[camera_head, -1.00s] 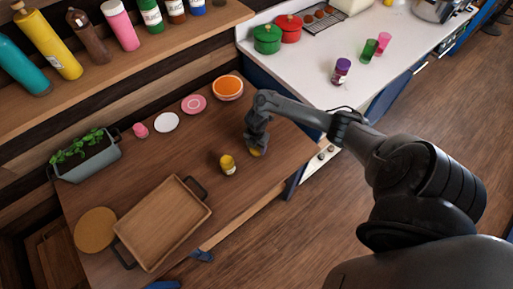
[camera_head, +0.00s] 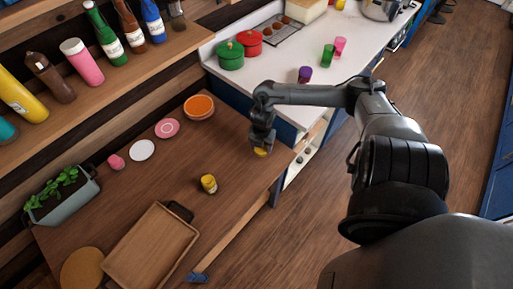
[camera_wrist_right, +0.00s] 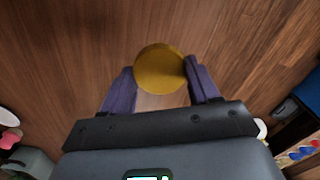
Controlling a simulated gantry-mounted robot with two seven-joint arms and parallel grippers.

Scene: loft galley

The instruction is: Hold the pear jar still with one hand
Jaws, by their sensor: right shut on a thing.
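A small yellow jar (camera_head: 208,184) stands upright on the wooden table in the head view. My right gripper (camera_head: 262,146) is to the right of and behind it, clear of it. The right gripper is shut on a round gold-topped thing (camera_head: 261,152). In the right wrist view, the gold disc (camera_wrist_right: 160,68) sits between the two fingers, with wood grain around it. Its underside is hidden, so I cannot tell whether it is a lid or a whole jar. I cannot read which item is the pear jar. My left gripper is not in view.
A wooden tray (camera_head: 117,269) lies at the near left. A pink cup (camera_head: 116,162), white plate (camera_head: 142,150), pink plate (camera_head: 167,128) and orange bowl (camera_head: 199,107) line the back. A planter (camera_head: 68,203) stands left. The table between jar and gripper is clear.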

